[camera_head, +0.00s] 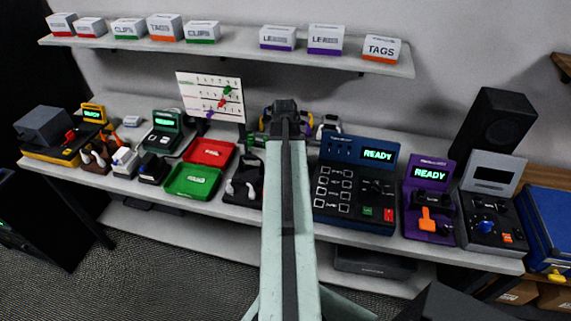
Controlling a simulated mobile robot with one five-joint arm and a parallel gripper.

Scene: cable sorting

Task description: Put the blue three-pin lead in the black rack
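I cannot make out a blue three-pin lead for certain; small coiled coloured items (330,122) at the back of the bench are partly hidden behind my arm. A black holder (256,162) with pale plug-like pieces stands just left of my arm; I cannot tell whether it is the black rack. My gripper (285,108) is at the dark far end of my raised arm, over the middle of the bench. Its fingers are not distinguishable, and I cannot see anything held.
A red tray (210,152) and a green tray (190,181) lie left of my arm. A dark blue console (330,218), a purple device (416,170) and a grey tester (494,160) stand to the right. A shelf (240,52) with boxes hangs above.

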